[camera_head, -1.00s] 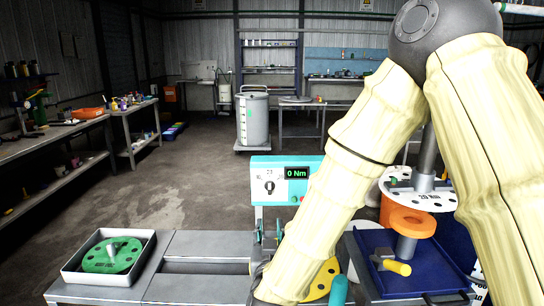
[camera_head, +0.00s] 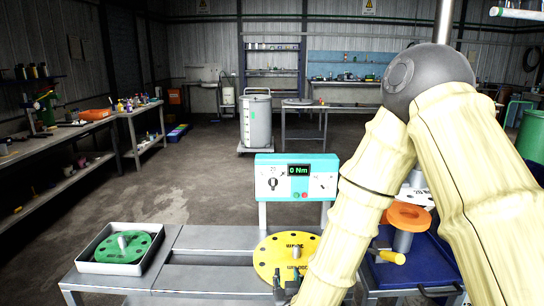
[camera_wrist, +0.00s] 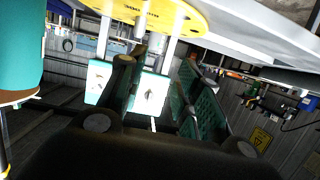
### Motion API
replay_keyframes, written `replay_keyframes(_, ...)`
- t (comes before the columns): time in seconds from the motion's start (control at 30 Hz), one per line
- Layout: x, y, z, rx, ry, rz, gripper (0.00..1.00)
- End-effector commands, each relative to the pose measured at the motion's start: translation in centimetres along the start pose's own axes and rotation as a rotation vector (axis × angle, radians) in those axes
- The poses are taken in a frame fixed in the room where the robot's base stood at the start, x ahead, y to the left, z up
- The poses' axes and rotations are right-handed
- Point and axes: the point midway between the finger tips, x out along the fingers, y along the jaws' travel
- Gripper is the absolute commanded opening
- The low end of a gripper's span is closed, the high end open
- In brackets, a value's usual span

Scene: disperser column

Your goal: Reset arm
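My gripper (camera_head: 287,286) is low at the front of the bench, in front of the yellow disc (camera_head: 270,250). In the wrist view my gripper (camera_wrist: 160,85) has its two teal-padded fingers apart, with nothing held between them. The yellow disc (camera_wrist: 178,14) shows at the top of that view. My arm, in a cream ribbed cover, fills the right of the head view and hides part of the bench.
A teal control box (camera_head: 297,178) reading 0 Nm stands behind the yellow disc. A white tray (camera_head: 84,262) with a green disc (camera_head: 110,254) is at left. An orange disc (camera_head: 404,216) and a blue tray (camera_head: 420,256) are at right. A teal cylinder (camera_wrist: 20,45) is close in the wrist view.

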Motion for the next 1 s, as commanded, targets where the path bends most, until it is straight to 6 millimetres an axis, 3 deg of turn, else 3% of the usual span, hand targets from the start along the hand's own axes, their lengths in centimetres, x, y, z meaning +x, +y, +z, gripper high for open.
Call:
replay_keyframes(0.27, -2.1, 4.2, 14.1, 0.011, -0.326, -0.024, 0.34)
replay_keyframes(0.47, -6.4, 7.8, 24.2, 0.027, -0.587, -0.025, 0.34)
replay_keyframes(0.6, -10.8, 10.4, 30.6, 0.040, -0.772, -0.015, 0.34)
replay_keyframes(0.8, -18.3, 14.0, 38.1, 0.056, -1.032, 0.014, 0.34)
replay_keyframes(1.0, -24.4, 16.5, 42.1, 0.066, -1.214, 0.046, 0.34)
